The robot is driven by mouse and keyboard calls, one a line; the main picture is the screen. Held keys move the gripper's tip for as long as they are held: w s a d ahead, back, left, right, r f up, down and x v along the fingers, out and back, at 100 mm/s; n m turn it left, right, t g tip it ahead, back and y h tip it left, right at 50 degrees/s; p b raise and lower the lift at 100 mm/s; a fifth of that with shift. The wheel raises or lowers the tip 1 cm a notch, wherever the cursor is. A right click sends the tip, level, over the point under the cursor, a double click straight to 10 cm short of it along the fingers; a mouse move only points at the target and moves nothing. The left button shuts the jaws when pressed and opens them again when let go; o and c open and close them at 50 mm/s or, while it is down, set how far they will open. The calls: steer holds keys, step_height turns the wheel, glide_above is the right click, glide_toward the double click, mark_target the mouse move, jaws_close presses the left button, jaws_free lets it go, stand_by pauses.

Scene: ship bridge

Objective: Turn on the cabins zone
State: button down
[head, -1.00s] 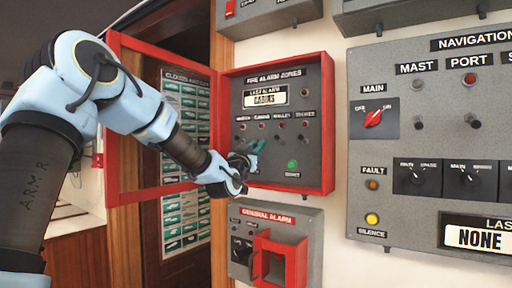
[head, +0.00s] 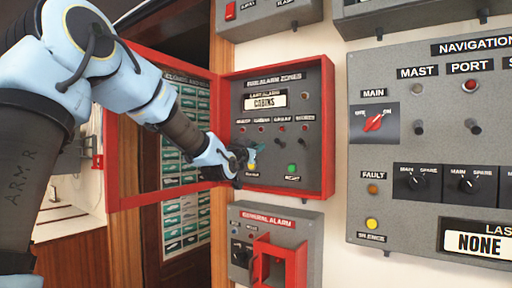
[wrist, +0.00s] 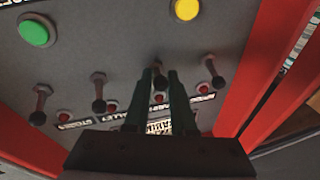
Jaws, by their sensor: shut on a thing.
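The grey fire alarm zones panel (head: 310,110) sits in a red-framed box with its door open to the left. Its display (head: 265,101) appears to read CABINS. My gripper (head: 250,163) is at the lower left of the panel. In the wrist view the panel is upside down, and my gripper (wrist: 160,90) is shut around the cabins toggle switch (wrist: 158,80), second from the right there. Its label is mostly hidden by the fingers. A small red lamp (wrist: 158,98) shows between the fingers.
Neighbouring toggles stand close on both sides: the galley one (wrist: 98,92) and the end one (wrist: 212,72). A yellow button (wrist: 187,9) and a green button (wrist: 38,31) are nearby. The general alarm box (head: 275,245) is below; the navigation panel (head: 418,80) is right.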

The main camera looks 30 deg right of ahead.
steer(key=shift+r+m+g+y+p, duration=0.3)
steer(key=shift+r+g+y+p, duration=0.55)
steer(key=shift+y+p, duration=0.4)
steer(key=shift+w+d+r+g+y+p, duration=0.15)
steer(key=shift+g+y+p, duration=0.3)
steer(key=shift+g+y, duration=0.3)
steer(key=c, duration=1)
jaws_free()
